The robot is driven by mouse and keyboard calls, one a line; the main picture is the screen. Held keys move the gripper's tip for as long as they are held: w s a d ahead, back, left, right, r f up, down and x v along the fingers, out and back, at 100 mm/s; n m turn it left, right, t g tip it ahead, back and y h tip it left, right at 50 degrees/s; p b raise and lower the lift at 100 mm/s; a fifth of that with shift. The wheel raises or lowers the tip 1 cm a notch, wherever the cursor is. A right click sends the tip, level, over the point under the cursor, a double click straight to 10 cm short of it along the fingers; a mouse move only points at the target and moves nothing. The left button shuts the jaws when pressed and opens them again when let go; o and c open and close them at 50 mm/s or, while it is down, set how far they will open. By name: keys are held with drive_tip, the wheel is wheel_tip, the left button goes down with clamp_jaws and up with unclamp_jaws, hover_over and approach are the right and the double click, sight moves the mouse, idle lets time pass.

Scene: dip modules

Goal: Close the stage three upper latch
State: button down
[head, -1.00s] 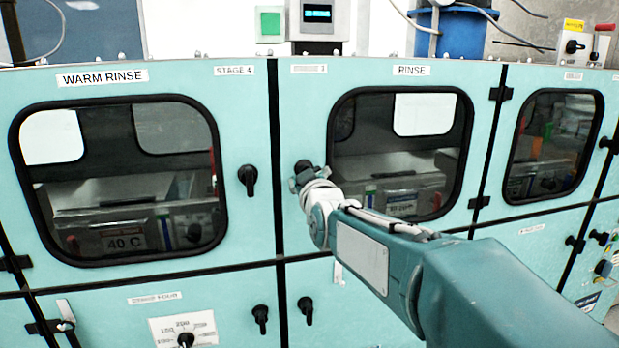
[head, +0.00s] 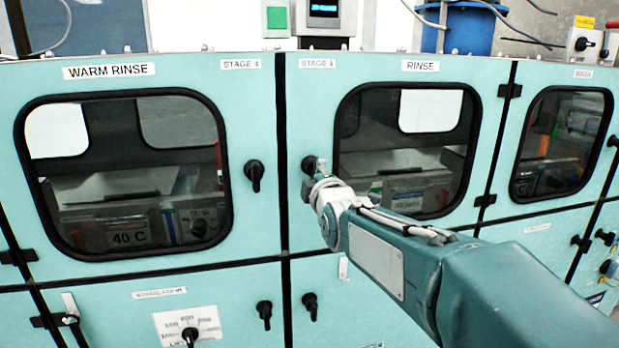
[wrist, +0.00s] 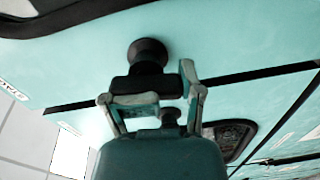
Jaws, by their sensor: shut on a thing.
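The upper latch (head: 309,165) is a black knob with a handle at the left edge of the RINSE door (head: 400,232). The stage label (head: 317,63) above it has a blurred number. My gripper (head: 317,184) is at this latch and partly covers it in the head view. In the wrist view, the latch's round black base (wrist: 148,53) stands on the teal door face, and my gripper (wrist: 158,90) is shut on its black handle, one finger at each side. The handle's exact angle is hard to tell.
The WARM RINSE door (head: 125,262) on the left has its own black latch (head: 255,175), hanging down. Two lower latches, left (head: 264,313) and right (head: 310,305), sit below. A dial (head: 189,335) is at lower left. My forearm crosses the lower right.

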drive_tip(key=shift+s+d+r+n, duration=0.1)
drive_tip(key=shift+d+r+n, duration=0.05)
drive_tip(key=shift+r+n, duration=0.8)
unclamp_jaws()
drive_tip(key=shift+s, duration=0.1)
drive_tip(key=shift+s+f, duration=0.1)
drive_tip(key=v, duration=1.1)
drive_tip(key=shift+s+f, duration=0.35)
drive_tip(key=shift+f, duration=0.05)
